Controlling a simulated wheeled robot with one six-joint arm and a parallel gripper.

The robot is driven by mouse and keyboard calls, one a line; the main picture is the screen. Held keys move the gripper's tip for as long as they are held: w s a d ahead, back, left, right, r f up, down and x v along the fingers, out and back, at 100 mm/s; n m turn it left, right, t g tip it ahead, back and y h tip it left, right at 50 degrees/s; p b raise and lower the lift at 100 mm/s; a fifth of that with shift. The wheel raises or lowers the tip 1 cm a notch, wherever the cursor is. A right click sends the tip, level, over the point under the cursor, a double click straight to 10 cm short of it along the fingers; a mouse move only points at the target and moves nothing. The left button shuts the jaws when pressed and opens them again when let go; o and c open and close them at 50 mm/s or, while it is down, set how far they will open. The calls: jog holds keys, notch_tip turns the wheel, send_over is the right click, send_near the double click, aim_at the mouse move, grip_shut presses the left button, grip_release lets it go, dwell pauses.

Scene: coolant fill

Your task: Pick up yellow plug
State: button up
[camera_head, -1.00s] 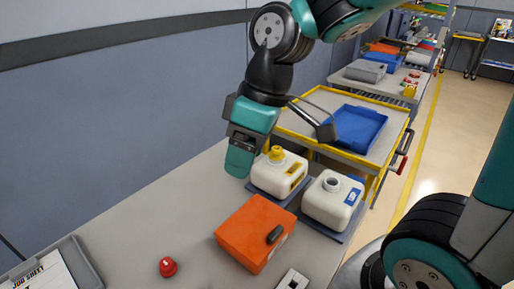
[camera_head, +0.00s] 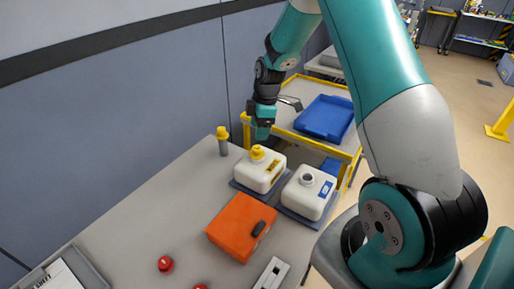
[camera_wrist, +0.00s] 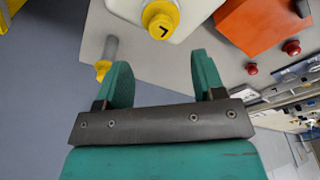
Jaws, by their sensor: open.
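A yellow cap (camera_head: 257,152) tops the left white jug (camera_head: 262,174); the wrist view shows this cap (camera_wrist: 160,20) at the top, with a dark mark. A separate grey piece with a yellow end (camera_head: 222,140) stands near the table's back edge; it also shows in the wrist view (camera_wrist: 110,47), beside the left finger. I cannot tell which one is the plug. My gripper (camera_head: 263,130) is above and beyond the capped jug, right of the grey-and-yellow piece. Its teal fingers (camera_wrist: 160,65) are apart, with nothing between them.
An orange case (camera_head: 240,227) and a red knob (camera_head: 165,264) lie nearer. A yellow-edged cart with a blue tray (camera_head: 326,117) stands behind. The table's left middle is clear.

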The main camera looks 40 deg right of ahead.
aim_at(257, 148)
jog(key=shift+a+f+p, duration=0.2)
jog(key=shift+f+p, duration=0.7)
jog(key=shift+f, duration=1)
jog(key=shift+a+f+p, duration=0.2)
jog(key=shift+f+p, duration=0.65)
jog(key=shift+f, duration=1)
jog(key=shift+w, duration=0.1)
jog(key=c, duration=1)
